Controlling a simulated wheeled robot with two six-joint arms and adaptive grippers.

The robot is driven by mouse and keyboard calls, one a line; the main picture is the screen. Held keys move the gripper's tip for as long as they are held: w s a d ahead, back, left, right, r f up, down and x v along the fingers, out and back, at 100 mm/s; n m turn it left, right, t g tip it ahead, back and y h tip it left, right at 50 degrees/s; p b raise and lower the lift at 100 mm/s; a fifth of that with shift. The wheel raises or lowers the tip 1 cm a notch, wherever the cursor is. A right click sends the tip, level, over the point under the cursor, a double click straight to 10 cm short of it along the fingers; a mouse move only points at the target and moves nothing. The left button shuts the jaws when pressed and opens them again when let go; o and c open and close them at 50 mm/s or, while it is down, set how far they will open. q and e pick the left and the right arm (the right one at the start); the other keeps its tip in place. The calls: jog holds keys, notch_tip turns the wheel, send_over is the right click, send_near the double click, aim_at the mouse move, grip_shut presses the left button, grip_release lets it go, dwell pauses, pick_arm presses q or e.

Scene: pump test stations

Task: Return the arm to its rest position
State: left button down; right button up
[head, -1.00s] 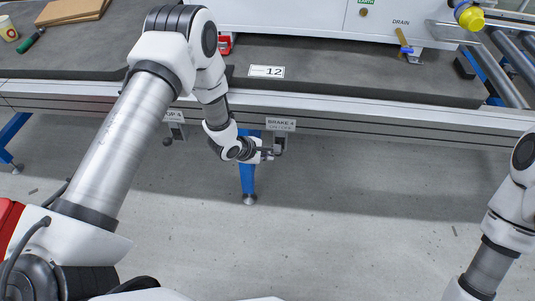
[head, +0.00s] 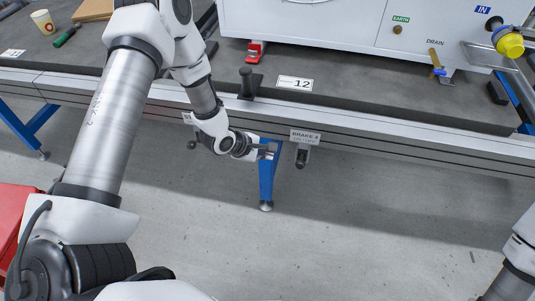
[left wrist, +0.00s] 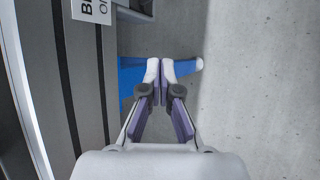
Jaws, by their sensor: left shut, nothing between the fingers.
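My left gripper (head: 270,148) is in front of the table's front edge, below the tabletop, to the left of the brake lever. In the left wrist view its fingers (left wrist: 160,66) are shut with nothing between them, over the floor and a blue table leg. The brake lever (head: 301,158), under a sign reading "BRAKE 4" (head: 305,137), is apart from the fingers and hangs down from the rail. The same sign shows at the top of the left wrist view (left wrist: 92,10). My right arm shows only partly at the lower right; its gripper is out of view.
The table's front rail (head: 400,148) runs close beside my left gripper. A blue table leg (head: 266,185) stands just behind it. On the table are a "12" label (head: 295,83), a black post (head: 247,85), a red clamp (head: 254,52) and a paper cup (head: 43,22). The floor in front is clear.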

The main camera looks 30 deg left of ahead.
pick_arm(q)
jog(key=shift+f, duration=0.1)
jog(key=s+d+f+m+g+y, duration=0.1)
jog(key=s+d+f+m+g, duration=0.15)
jog(key=s+f, duration=0.45)
jog(key=s+d+f+m+g, duration=0.1)
jog(key=s+d+f+g, duration=0.15)
jog(key=s, duration=0.75)
jog(key=s+a+m+g+y, duration=0.2)
jog(key=s+m+y, duration=0.1)
jog(key=s+m, duration=0.9)
notch_tip(320, 180, up, 20)
jog(key=m+p, duration=0.4)
jog(key=p, duration=1.6)
jog(key=shift+w+r, duration=0.15)
jog(key=shift+r, duration=0.1)
